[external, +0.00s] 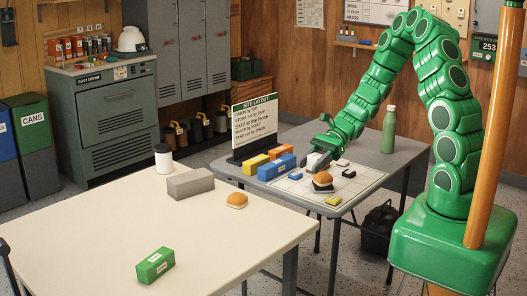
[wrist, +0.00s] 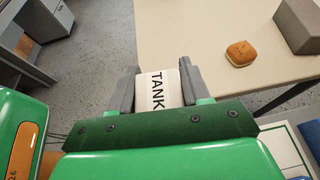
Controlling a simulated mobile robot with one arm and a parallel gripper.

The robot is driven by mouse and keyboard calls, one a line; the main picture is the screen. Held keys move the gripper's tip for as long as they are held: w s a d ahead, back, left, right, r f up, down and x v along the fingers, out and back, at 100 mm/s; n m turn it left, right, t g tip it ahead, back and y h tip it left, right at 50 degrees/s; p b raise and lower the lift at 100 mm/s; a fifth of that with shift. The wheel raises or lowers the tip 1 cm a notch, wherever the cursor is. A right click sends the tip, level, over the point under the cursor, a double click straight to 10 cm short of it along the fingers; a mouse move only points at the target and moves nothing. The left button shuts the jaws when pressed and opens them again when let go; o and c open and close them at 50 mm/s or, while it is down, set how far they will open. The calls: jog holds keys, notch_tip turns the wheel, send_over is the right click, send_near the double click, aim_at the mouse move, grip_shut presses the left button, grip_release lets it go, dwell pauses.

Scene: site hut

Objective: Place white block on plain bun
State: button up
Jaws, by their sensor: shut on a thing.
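My gripper (wrist: 158,84) is shut on a white block (wrist: 158,92) marked "TANK", one grey finger on each side of it.
A grey block (external: 190,184) and a white jar (external: 163,158) stand behind the plain bun. Orange (external: 281,152), yellow (external: 256,164) and blue (external: 277,167) blocks and a sign (external: 254,122) are left of my gripper. A green bottle (external: 389,130) stands behind.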

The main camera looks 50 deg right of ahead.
aim_at(319, 174)
jog(key=w+d+m+t+h, duration=0.1)
jog(key=w+d+m+t, duration=0.4)
jog(key=d, duration=0.8)
jog(key=shift+n+g, duration=0.5)
jog(key=shift+n, duration=0.2)
jog(key=shift+w+f, duration=0.25)
jog(key=shift+f, duration=1.55)
jog(key=shift+w+f, duration=0.2)
jog(key=shift+f, duration=1.6)
jog(key=shift+f, duration=0.1)
jog(key=o, duration=1.1)
